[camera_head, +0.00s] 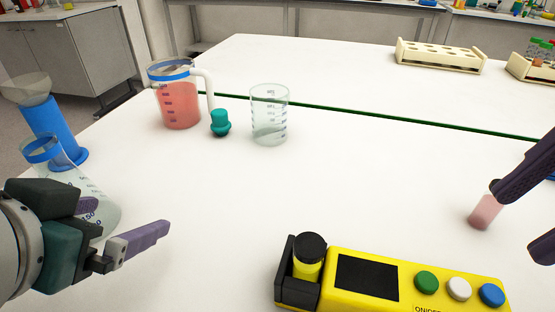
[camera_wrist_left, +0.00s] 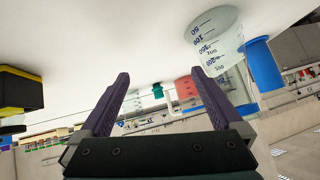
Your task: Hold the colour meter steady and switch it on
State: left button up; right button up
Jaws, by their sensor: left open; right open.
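The yellow colour meter (camera_head: 407,290) lies on the white table at the front. It has a dark screen (camera_head: 367,278), a green button (camera_head: 427,282) with a partly cut-off label below it, a white button (camera_head: 459,288) and a blue button (camera_head: 491,295). A black-capped holder (camera_head: 309,250) is at its left end. My left gripper (camera_head: 122,222) is open and empty, left of the meter and apart from it. The meter's end shows in the left wrist view (camera_wrist_left: 18,92). My right gripper (camera_head: 515,218) is open at the right edge, above and right of the meter; its arm is cut off.
A small pink vial (camera_head: 484,212) stands beside my right gripper. A clear beaker (camera_head: 270,115), a teal stopper (camera_head: 220,123) and a red-filled jug (camera_head: 178,100) stand further back. A flask (camera_head: 95,205) and blue cylinder (camera_head: 55,130) are by my left gripper. The table's middle is clear.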

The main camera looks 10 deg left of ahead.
pick_arm(q)
jog(key=w+d+r+m+t+h, duration=0.2)
jog(key=w+r+t, duration=0.5)
jog(key=w+r, duration=0.3)
jog(key=w+d+r+m+t+h, duration=0.2)
jog(key=w+d+r+m+h, duration=0.15)
jog(key=d+m+h, duration=0.45)
jog(key=m+g+h, duration=0.5)
jog(key=m+g, duration=0.4)
jog(key=g, duration=0.9)
send_near(313, 268)
jog(key=shift+w+d+f, duration=0.4)
jog(key=shift+d+f, duration=0.2)
jog(key=shift+w+d+f, duration=0.35)
jog(key=shift+d+f, duration=0.2)
jog(key=shift+f, duration=0.05)
jog(key=shift+s+d+f, duration=0.1)
jog(key=shift+s+f, duration=0.05)
jog(key=shift+s, duration=0.15)
jog(key=shift+s+d+f, duration=0.1)
jog(key=shift+d+f, duration=0.05)
jog(key=shift+d, duration=0.2)
jog(key=x, duration=0.6)
jog(key=shift+d, duration=0.3)
